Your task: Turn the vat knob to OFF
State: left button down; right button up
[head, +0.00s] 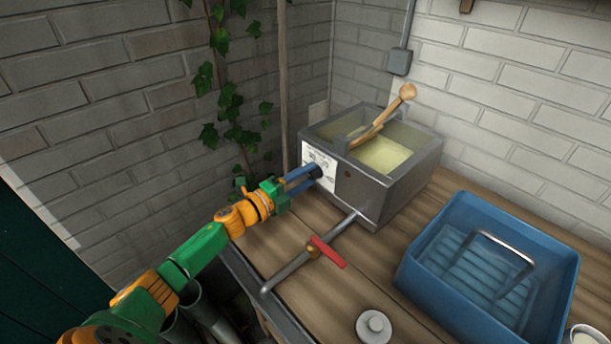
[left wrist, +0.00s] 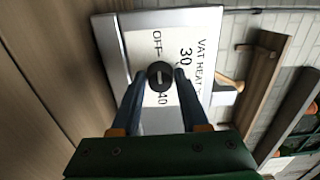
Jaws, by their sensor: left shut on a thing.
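The metal vat (head: 392,192) stands on the wooden counter against the wall, with pale yellow liquid inside. Its white dial plate (head: 312,155) faces my left arm. In the left wrist view the plate (left wrist: 201,22) reads VAT HEAT, with OFF, 30 and 40 around a round black knob (left wrist: 160,76). I cannot tell which mark the knob points to. My left gripper (head: 309,174) reaches the plate from the left, its blue fingers shut on the knob, one on each side; they also show in the left wrist view (left wrist: 160,88). My right gripper is out of view.
A wooden ladle (head: 378,122) lies across the vat's rim. A pipe with a red valve handle (head: 328,252) runs below the plate. A blue tub (head: 420,270) stands at right, and a pale round lidlike disc (head: 374,326) lies in front. Ivy (head: 229,101) climbs the wall behind.

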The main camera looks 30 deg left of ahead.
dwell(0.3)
pick_arm(q)
jog(key=shift+c, duration=2.1)
grip_release()
jog(key=shift+w+d, duration=0.1)
jog(key=v, duration=0.7)
